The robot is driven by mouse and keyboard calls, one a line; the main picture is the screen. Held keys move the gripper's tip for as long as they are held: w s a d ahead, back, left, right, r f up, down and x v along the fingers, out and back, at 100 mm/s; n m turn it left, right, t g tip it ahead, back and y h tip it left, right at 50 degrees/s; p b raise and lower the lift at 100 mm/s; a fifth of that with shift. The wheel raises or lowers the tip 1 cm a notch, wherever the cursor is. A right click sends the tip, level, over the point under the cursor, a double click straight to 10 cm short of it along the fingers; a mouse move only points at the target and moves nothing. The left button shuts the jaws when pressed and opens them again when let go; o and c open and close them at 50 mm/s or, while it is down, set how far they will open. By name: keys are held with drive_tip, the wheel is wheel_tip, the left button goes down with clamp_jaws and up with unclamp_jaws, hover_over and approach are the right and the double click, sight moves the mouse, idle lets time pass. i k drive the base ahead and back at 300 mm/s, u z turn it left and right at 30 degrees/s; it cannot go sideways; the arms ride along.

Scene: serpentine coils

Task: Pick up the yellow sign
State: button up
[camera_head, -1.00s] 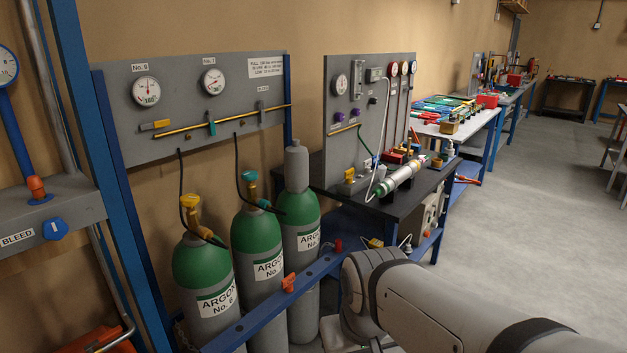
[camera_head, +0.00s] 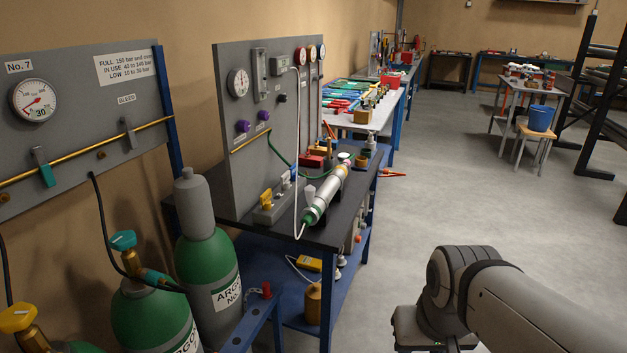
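I cannot make out a yellow sign for certain in the head view. Small yellow things do show: a yellow block-like piece (camera_head: 266,198) on the dark bench top and a flat yellow item (camera_head: 308,264) on the blue lower shelf. Both are too small to identify surely. My arm shows at the bottom right, over the floor and apart from the bench. My gripper itself is not in view.
Argon cylinders (camera_head: 208,270) stand at the lower left behind a blue rail. The dark bench (camera_head: 318,230) holds a green-and-silver cylinder (camera_head: 325,195). A blue bucket (camera_head: 541,118) sits on a stool at the right. The grey floor (camera_head: 430,200) between is clear.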

sight(265, 199)
drive_tip(key=z, duration=0.15)
drive_tip(key=i, duration=1.35)
drive_tip(key=u, duration=0.75)
drive_tip(key=i, duration=0.35)
drive_tip(key=u, duration=0.2)
drive_tip(key=k, duration=0.85)
drive_tip(key=u, duration=0.2)
drive_tip(key=i, duration=0.85)
drive_tip(key=z, duration=0.1)
